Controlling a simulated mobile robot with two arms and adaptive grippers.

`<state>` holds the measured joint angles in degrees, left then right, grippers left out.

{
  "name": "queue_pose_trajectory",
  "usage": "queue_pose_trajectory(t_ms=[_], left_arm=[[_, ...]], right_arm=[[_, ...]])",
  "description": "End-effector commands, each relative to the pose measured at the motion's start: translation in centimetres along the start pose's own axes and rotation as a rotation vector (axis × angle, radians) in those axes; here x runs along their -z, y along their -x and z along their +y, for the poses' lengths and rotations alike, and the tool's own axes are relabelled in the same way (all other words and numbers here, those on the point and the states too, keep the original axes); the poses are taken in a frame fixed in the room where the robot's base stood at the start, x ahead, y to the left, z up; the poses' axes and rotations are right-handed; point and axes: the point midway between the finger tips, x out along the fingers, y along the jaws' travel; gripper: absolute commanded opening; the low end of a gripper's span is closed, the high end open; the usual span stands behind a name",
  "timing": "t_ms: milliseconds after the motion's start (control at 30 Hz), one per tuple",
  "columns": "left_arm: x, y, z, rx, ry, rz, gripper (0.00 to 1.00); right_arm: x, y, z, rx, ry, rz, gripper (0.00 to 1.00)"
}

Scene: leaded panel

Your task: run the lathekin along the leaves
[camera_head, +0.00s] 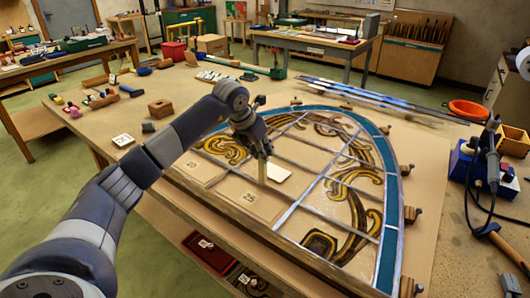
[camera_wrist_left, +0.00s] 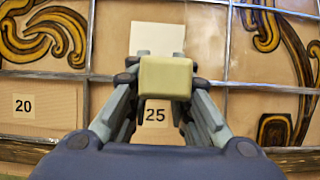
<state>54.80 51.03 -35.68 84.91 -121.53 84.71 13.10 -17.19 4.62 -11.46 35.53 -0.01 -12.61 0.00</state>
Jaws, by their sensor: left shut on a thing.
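My left gripper (camera_head: 261,150) is over the middle of the leaded panel (camera_head: 388,232). It is shut on a pale yellowish tool, likely the lathekin (camera_head: 262,173), which points down at the panel. The wrist view shows the tool's blunt end (camera_wrist_left: 165,78) between the fingers of the left gripper (camera_wrist_left: 165,90). I cannot tell whether its tip touches the lead. Grey lead strips (camera_head: 307,190) divide the panel into cells. A white piece (camera_wrist_left: 157,38) lies just beyond the tool. My right gripper is not in view.
Cells near the gripper are bare, with paper labels 25 (camera_wrist_left: 155,115) and 20 (camera_wrist_left: 23,106). Wooden blocks (camera_head: 410,288) line the panel's right edge. A soldering tool (camera_head: 490,150) and an orange bowl (camera_head: 468,110) stand at the right. A wooden block (camera_head: 160,108) lies at the left.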

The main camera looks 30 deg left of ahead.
Motion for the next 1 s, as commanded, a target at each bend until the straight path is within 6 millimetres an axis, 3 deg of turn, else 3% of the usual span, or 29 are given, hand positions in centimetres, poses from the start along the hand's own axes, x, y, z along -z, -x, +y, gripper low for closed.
queue_pose_trajectory(t_ms=[1000], left_arm=[[0.0, 0.0, 4.8, -0.004, 0.001, 0.003, 0.0]], right_arm=[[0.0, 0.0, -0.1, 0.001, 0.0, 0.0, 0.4]])
